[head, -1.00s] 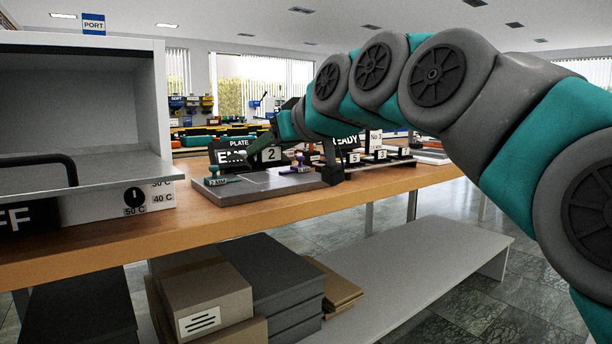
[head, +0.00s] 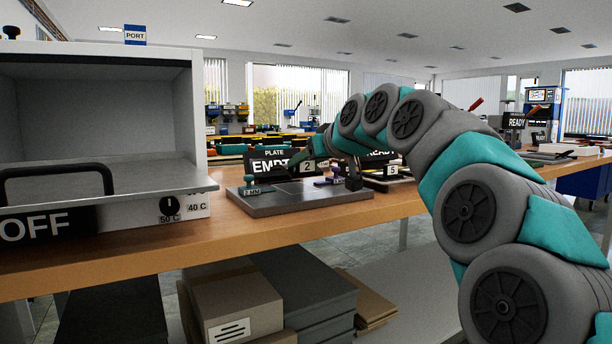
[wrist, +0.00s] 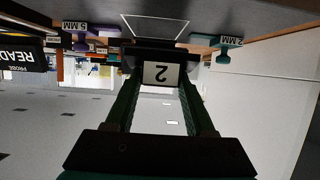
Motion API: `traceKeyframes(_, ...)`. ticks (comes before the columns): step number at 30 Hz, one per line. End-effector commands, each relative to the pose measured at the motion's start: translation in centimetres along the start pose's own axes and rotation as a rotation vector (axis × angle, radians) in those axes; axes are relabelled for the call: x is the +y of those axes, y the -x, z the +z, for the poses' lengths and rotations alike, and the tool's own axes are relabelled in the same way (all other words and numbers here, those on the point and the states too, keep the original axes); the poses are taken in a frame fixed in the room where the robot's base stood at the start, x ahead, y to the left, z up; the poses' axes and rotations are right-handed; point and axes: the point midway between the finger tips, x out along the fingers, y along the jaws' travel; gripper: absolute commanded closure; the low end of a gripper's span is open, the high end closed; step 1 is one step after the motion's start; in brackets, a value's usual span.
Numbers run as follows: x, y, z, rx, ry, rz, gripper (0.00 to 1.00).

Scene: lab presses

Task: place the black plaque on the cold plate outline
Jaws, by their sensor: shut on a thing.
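The black plaque (wrist: 137,58) with a white "2" label is held between the two green fingers of my gripper (wrist: 160,85) in the wrist view, which is upside down. In the head view the plaque's "2" label (head: 307,166) shows above the grey cold plate (head: 262,207), in front of the "PLATE EMPTY" sign (head: 268,168). The thin pale outline (wrist: 155,38) on the plate shows in the wrist view just beyond the plaque. The plaque appears raised above the plate; the exact gap is unclear. My arm partly hides the gripper in the head view.
A green-handled "2 MM" piece (head: 250,187) stands on the plate's left, and a purple "5 MM" piece (head: 328,180) on its right. An open grey oven (head: 105,205) marked OFF is at the left.

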Motion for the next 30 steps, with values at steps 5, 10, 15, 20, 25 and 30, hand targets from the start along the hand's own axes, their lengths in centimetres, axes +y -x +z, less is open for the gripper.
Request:
traceKeyframes(5, 0.9, -1.6, -0.7, 0.004, 0.0, 0.002, 1.0)
traceKeyframes(10, 1.1, -2.3, -0.6, 0.001, 0.0, 0.001, 1.0)
traceKeyframes(15, 1.1, -2.5, 0.1, 0.0, -0.001, -0.001, 1.0)
traceKeyframes(20, 1.1, -3.0, 1.7, 0.001, -0.001, -0.001, 1.0)
traceKeyframes(25, 1.1, -3.5, 2.7, -0.001, 0.0, -0.001, 1.0)
traceKeyframes(30, 1.1, -3.5, 2.6, 0.001, 0.0, 0.0, 1.0)
